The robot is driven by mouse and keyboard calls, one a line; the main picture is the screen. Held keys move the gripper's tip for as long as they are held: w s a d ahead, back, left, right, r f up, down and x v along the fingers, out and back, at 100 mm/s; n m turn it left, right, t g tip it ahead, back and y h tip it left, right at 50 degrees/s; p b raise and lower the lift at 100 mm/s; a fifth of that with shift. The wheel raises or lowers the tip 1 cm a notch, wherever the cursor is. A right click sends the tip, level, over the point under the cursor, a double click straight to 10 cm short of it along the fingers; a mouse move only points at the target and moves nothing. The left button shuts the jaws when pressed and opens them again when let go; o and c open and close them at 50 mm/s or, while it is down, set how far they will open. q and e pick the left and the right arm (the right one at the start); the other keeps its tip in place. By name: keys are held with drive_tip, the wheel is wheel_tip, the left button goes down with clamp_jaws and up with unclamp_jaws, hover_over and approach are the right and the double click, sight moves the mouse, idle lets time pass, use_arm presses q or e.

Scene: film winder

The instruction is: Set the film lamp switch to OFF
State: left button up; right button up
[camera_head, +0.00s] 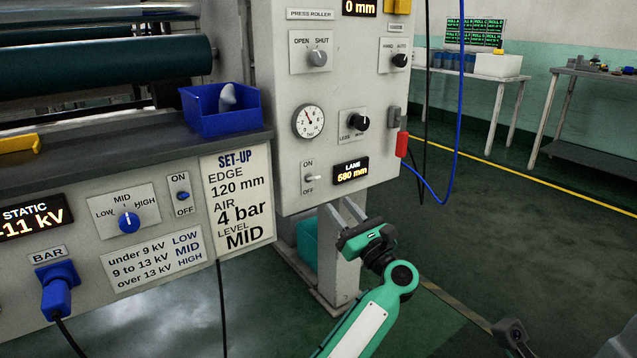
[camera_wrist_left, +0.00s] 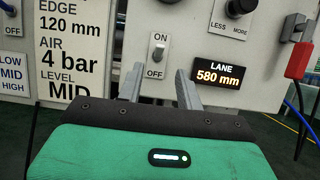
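A small ON/OFF toggle switch (camera_head: 309,178) sits low on the grey machine panel, left of the LANE display. It also shows in the wrist view (camera_wrist_left: 158,54), between its ON and OFF labels. No film lamp name is readable on it, and its lever position is too small to tell surely. My left gripper (camera_head: 343,213) is below and right of this switch in the head view. In the wrist view its two grey fingers (camera_wrist_left: 159,86) stand apart, empty, below and either side of the switch.
Another ON/OFF switch (camera_head: 183,196) with a blue lever is on the left panel. The LANE display (camera_head: 351,171) and a LESS/MORE knob (camera_head: 360,122) are near the toggle. A red plug (camera_head: 402,145) with a blue cable hangs at the panel's right edge. The floor to the right is open.

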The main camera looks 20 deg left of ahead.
sight(316, 178)
use_arm(q)
drive_tip(key=b+x, duration=0.3)
drive_tip(key=x, duration=0.8)
drive_tip(key=shift+w+a+r, duration=0.1)
clamp_jaws()
